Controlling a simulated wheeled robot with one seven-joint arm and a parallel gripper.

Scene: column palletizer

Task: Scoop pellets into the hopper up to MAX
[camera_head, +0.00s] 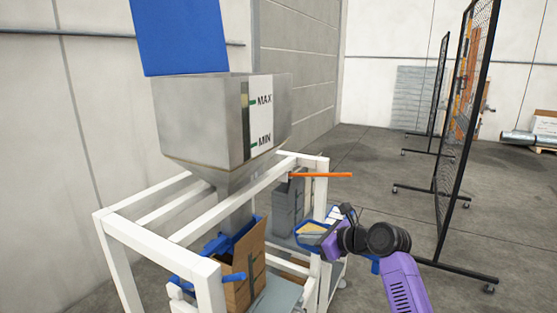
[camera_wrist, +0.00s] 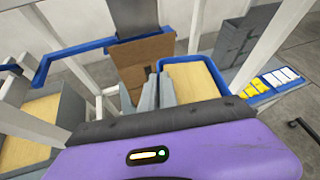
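The grey hopper (camera_head: 195,120) stands on a white frame, its sight strip (camera_head: 246,120) marked MAX above and MIN below; the pellet level in it is too small to read surely. Its blue lid (camera_head: 180,35) is raised. A blue-rimmed container with a tan, pellet-like fill (camera_head: 312,229) is beside my gripper (camera_head: 328,240); it also shows in the wrist view (camera_wrist: 190,62). In the wrist view, two grey fingers (camera_wrist: 158,92) stand slightly apart with nothing visible between them. Contact with the blue-rimmed container cannot be told. I cannot make out a separate scoop.
The white frame (camera_head: 205,225) has an orange bar (camera_head: 320,175) sticking out right. A cardboard box (camera_head: 243,275) stands under the hopper spout. Black mesh screens (camera_head: 455,140) stand at right. Yellow and white items (camera_wrist: 270,80) lie at right in the wrist view. Open floor lies behind.

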